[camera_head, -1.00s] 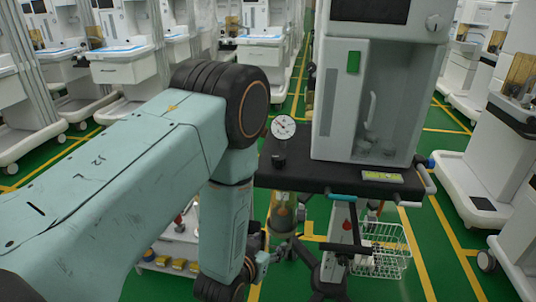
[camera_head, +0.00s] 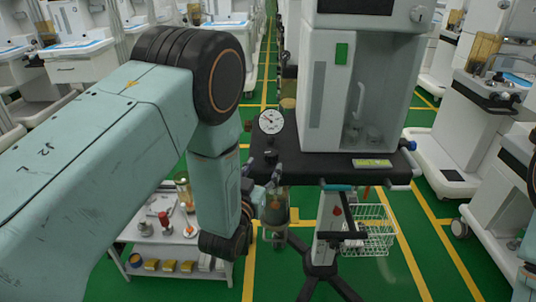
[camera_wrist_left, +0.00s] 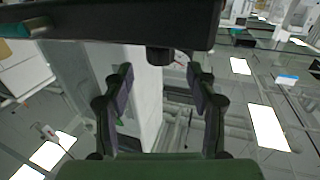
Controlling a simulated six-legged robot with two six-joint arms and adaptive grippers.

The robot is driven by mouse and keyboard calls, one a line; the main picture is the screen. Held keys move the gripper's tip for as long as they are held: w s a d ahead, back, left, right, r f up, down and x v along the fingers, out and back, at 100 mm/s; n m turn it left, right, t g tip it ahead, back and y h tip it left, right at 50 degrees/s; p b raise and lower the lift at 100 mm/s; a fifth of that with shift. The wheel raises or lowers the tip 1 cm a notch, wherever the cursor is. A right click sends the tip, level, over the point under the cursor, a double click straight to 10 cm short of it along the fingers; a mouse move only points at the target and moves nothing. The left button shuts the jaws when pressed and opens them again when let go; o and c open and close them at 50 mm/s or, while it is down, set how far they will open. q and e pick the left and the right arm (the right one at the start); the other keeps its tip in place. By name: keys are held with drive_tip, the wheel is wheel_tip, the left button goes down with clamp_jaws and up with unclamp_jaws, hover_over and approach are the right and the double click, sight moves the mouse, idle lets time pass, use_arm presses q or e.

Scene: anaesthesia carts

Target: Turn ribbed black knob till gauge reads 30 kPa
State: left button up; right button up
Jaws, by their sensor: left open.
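The round white-faced gauge (camera_head: 271,121) stands at the left corner of the cart's black top. Its needle reading is too small to read. A black part (camera_head: 270,156) sits just under the gauge in the head view. In the left wrist view, a short black cylinder, apparently the knob (camera_wrist_left: 160,56), hangs below the dark slab. Ribs cannot be made out. My right gripper is not in view.
A wire basket (camera_head: 370,232) hangs below, right of the post. A low white table (camera_head: 165,230) with small items stands left. Green floor is clear at lower right.

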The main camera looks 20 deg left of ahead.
sight(269, 160)
use_arm(q)
drive_tip(key=w, duration=0.5)
drive_tip(key=shift+w+d+f+b, duration=0.1)
drive_tip(key=shift+w+f+b, duration=0.15)
drive_tip(key=shift+w+b, duration=0.1)
drive_tip(key=shift+w+d, duration=0.1)
drive_tip(key=shift+w, duration=0.1)
drive_tip(key=shift+w+a+r, duration=0.1)
drive_tip(key=shift+w+a, duration=0.1)
drive_tip(key=shift+w, duration=0.1)
drive_tip(key=shift+c, duration=0.3)
drive_tip(key=shift+d, duration=0.1)
drive_tip(key=c, duration=1.1)
drive_tip(key=shift+h, duration=0.3)
